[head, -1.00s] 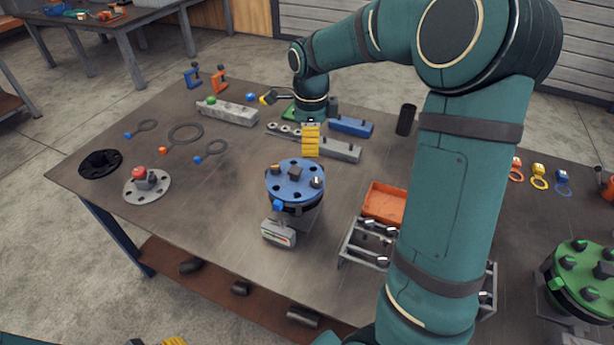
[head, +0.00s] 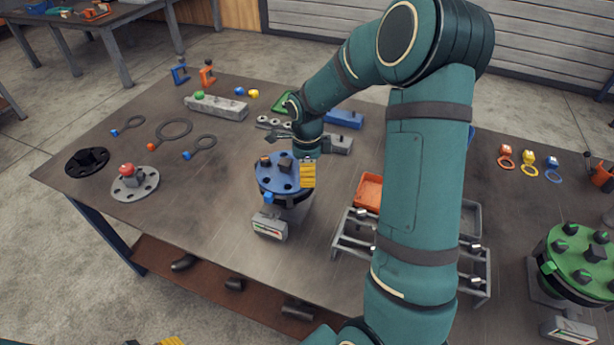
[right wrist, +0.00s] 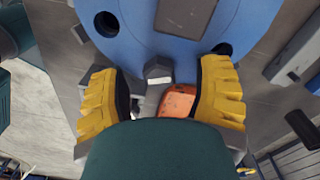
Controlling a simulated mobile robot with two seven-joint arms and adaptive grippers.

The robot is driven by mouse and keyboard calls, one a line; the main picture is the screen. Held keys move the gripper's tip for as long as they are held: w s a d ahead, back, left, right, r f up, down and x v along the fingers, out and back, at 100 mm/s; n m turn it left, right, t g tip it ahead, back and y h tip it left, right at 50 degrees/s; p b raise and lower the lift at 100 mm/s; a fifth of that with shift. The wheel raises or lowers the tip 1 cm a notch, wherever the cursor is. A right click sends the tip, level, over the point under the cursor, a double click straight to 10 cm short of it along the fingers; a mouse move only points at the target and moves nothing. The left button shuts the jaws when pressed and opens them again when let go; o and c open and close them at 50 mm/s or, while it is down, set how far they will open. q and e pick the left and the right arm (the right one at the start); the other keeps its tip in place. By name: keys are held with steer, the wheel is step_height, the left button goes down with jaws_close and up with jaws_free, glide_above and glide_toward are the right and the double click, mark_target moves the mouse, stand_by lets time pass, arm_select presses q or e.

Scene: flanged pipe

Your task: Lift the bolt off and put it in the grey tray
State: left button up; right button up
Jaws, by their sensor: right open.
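The blue flange (head: 268,178) sits on the pipe stand in the middle of the table. In the right wrist view the blue flange (right wrist: 130,22) fills the top, with dark empty holes. A grey hex-headed bolt (right wrist: 158,69) stands at its rim, between and just beyond the fingertips. My right gripper (right wrist: 160,92) is open around that spot, not closed on the bolt. In the head view its yellow finger (head: 308,174) hides the flange's right side. The grey tray (head: 471,216) shows partly behind my right arm. A yellow bit of my left gripper (head: 172,341) shows at the bottom edge.
An orange block (right wrist: 178,101) lies close to the right finger in the wrist view. An orange tray (head: 368,190) and a metal rack (head: 350,240) with bolts stand right of the flange. A green flange (head: 580,262) stands far right.

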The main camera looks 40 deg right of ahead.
steer(key=shift+f, duration=0.2)
jaws_close()
step_height(320, 180, up, 10)
steer(key=shift+r+p, duration=0.1)
steer(key=shift+p, duration=0.45)
stand_by(0.4)
steer(key=shift+r+p, duration=1.95)
steer(key=shift+r, duration=0.5)
